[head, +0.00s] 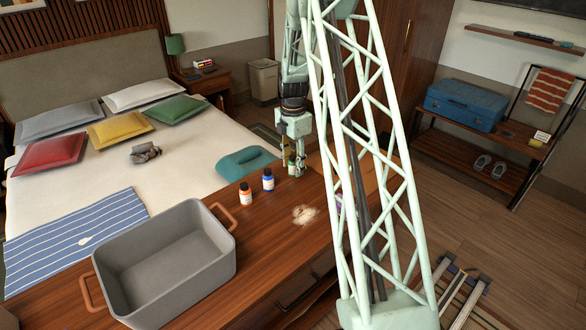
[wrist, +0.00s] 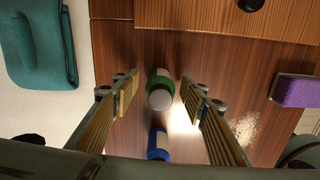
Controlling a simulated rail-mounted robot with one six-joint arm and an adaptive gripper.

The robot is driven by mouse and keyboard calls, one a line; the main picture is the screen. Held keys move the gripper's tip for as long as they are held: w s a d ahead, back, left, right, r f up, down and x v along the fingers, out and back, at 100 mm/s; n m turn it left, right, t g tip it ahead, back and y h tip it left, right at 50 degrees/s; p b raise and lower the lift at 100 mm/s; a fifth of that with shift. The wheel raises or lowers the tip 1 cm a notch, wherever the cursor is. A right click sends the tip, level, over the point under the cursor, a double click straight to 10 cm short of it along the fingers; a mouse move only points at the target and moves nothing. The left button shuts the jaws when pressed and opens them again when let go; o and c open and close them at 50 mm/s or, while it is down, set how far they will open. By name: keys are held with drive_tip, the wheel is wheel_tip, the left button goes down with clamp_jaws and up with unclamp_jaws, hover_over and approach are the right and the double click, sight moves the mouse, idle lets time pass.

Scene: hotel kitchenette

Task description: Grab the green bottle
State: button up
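The green bottle (wrist: 155,76) has a pale cap and stands upright on the wooden counter, seen from above in the wrist view. My gripper (wrist: 162,89) is open, with one finger on each side of the bottle and visible gaps between. In the head view my gripper (head: 293,170) points down over the counter's far end. The green bottle (head: 291,158) shows there only partly, behind the fingers.
A blue bottle (head: 268,180) and an orange bottle (head: 246,195) stand close by. A pale spill (head: 304,214) lies on the counter. A grey bin (head: 165,262) is at the left front. A purple sponge (wrist: 295,90) and teal cushion (wrist: 38,45) lie to the sides.

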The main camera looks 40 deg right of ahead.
drive_tip(key=shift+f, duration=0.65)
drive_tip(key=c, duration=1)
